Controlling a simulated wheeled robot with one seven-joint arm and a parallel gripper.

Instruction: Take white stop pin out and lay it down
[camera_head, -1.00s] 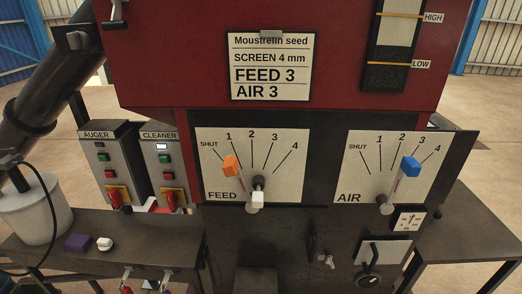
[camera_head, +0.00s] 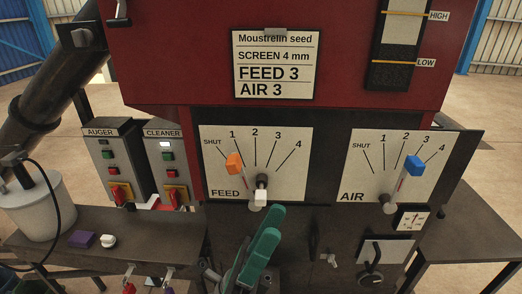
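The FEED lever's orange handle (camera_head: 234,163) points near the 1 mark. My gripper (camera_head: 267,226), with green fingers, is just below and slightly right of the white stop pin, and appears apart from it. The fingers overlap in this view, so the gap between them is unclear. No held object shows.
The AIR lever's blue handle (camera_head: 415,165) is at the right, near 3. AUGER (camera_head: 106,165) and CLEANER (camera_head: 166,165) switch boxes stand at the left.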

